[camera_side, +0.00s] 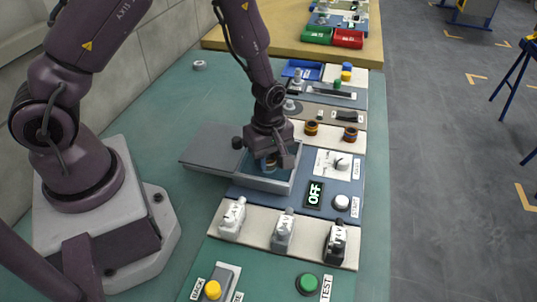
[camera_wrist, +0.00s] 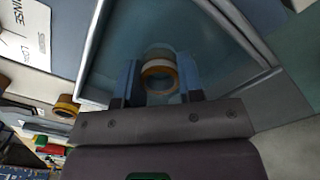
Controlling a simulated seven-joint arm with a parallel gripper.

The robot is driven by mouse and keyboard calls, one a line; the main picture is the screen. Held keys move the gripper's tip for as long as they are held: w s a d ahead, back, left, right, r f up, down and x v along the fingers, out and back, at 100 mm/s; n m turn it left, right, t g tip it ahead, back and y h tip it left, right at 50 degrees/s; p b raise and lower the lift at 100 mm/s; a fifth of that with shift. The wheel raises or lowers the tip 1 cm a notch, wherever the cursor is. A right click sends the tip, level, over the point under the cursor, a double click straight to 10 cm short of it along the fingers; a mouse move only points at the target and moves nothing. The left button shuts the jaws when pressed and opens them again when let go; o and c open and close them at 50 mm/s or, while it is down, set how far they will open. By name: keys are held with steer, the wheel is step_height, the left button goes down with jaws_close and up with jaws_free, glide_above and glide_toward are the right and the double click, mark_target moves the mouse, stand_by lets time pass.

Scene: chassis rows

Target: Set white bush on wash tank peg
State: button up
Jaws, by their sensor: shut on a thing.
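My gripper (camera_side: 269,165) is down inside the open wash tank (camera_side: 265,184), a grey box with a bluish inside. In the wrist view, my gripper (camera_wrist: 160,88) has its two blue fingers shut on either side of a ring-shaped bush (camera_wrist: 160,68), pale with an orange-brown band. The tank's pale wall (camera_wrist: 92,50) shows at the left of that view. The peg cannot be made out; the bush and fingers hide that spot. I cannot tell whether the bush is around the peg or above it.
The tank's grey lid (camera_side: 215,152) lies open to the left. Two dark bushes with orange bands (camera_side: 311,128) (camera_side: 350,134) stand on the pale row behind. An OFF display (camera_side: 314,194) and a white knob (camera_side: 341,202) are at the right. Labelled blocks (camera_side: 283,232) stand in front.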

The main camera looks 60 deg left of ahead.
stand_by(0.4)
steer(key=o, duration=1)
step_height(320, 180, up, 13)
steer(key=shift+r, duration=3.5)
